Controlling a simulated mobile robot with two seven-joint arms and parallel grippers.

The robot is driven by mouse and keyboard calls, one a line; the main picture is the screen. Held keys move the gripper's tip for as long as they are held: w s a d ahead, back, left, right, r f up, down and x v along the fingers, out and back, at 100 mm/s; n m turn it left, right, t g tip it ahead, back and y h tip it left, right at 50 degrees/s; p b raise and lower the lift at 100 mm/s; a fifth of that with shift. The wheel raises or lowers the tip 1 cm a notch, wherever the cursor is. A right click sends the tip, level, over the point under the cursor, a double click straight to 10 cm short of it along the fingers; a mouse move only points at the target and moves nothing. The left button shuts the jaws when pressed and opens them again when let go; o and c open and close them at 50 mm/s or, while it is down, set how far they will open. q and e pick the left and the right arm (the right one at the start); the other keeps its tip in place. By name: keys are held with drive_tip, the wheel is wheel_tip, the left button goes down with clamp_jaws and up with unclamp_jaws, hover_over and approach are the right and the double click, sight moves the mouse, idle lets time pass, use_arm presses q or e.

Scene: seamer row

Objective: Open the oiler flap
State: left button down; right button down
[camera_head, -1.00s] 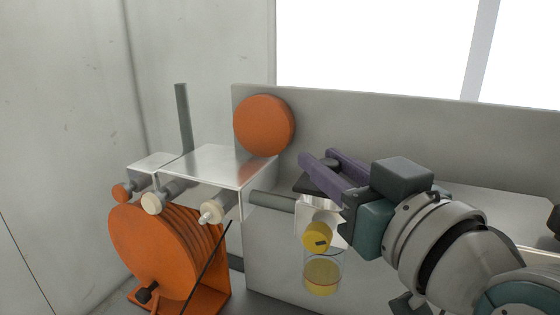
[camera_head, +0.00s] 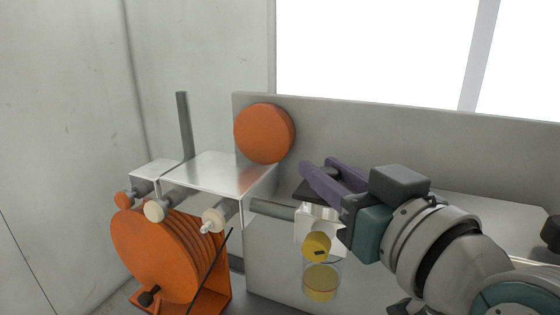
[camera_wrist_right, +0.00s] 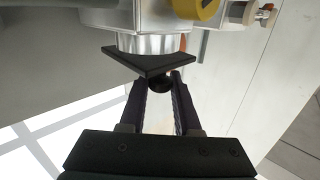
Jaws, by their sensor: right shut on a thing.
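The oiler has a bright metal body (camera_head: 308,226), a yellow knob (camera_head: 316,245) and a clear cup with yellow oil (camera_head: 321,281). Its dark flap (camera_head: 313,189) sits at the top of the metal body; in the wrist view the flap (camera_wrist_right: 150,62) is a black plate over the round metal neck (camera_wrist_right: 150,42). My right gripper (camera_head: 322,166) is at the flap, with purple fingers. In the wrist view its fingers (camera_wrist_right: 163,79) close around a small dark round knob (camera_wrist_right: 161,86) at the flap's edge. I cannot tell how far the flap is tilted. My left gripper is out of view.
A grey panel (camera_head: 400,130) stands behind the oiler. To the left are an orange disc (camera_head: 264,133), a metal box (camera_head: 218,172) with pale knobs (camera_head: 213,220), and an orange ribbed wheel (camera_head: 155,255). A grey rod (camera_head: 272,208) runs close left of the oiler.

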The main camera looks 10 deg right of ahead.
drive_tip(key=r+g+p, duration=0.1)
drive_tip(key=p, duration=0.2)
drive_tip(key=w+r+m+g+p, duration=0.1)
drive_tip(key=p, duration=0.2)
drive_tip(key=d+r+m+p, duration=0.1)
drive_tip(key=p, duration=0.2)
drive_tip(key=shift+w+g, duration=0.15)
drive_tip(key=shift+g, duration=0.25)
drive_tip(key=m+g+p, duration=0.1)
drive_tip(key=p, duration=0.1)
drive_tip(key=w+d+m+g+p, duration=0.1)
drive_tip(key=p, duration=0.2)
drive_tip(key=shift+w+r+g+y, duration=0.3)
drive_tip(key=shift+r, duration=0.1)
drive_tip(key=shift+w+d+m+g, duration=0.2)
drive_tip(key=shift+m+g, duration=0.1)
drive_tip(key=shift+m, duration=0.1)
drive_tip(key=shift+w+d+m+g+y+p, duration=0.3)
drive_tip(key=shift+w+m+g+p, duration=0.1)
drive_tip(key=shift+g, duration=0.2)
drive_tip(key=shift+w+d+f+m+g+y+b, duration=0.1)
drive_tip(key=shift+w+d+m+g+y+b, duration=0.15)
drive_tip(key=shift+w+m+g+y, duration=0.25)
drive_tip(key=shift+w+d+f+m+g+y+b, duration=0.1)
drive_tip(key=shift+w+d+m+g+y, duration=0.15)
drive_tip(key=shift+g, duration=0.45)
drive_tip(key=c, duration=0.6)
unclamp_jaws()
drive_tip(key=shift+a, duration=0.1)
drive_tip(key=shift+r, duration=0.1)
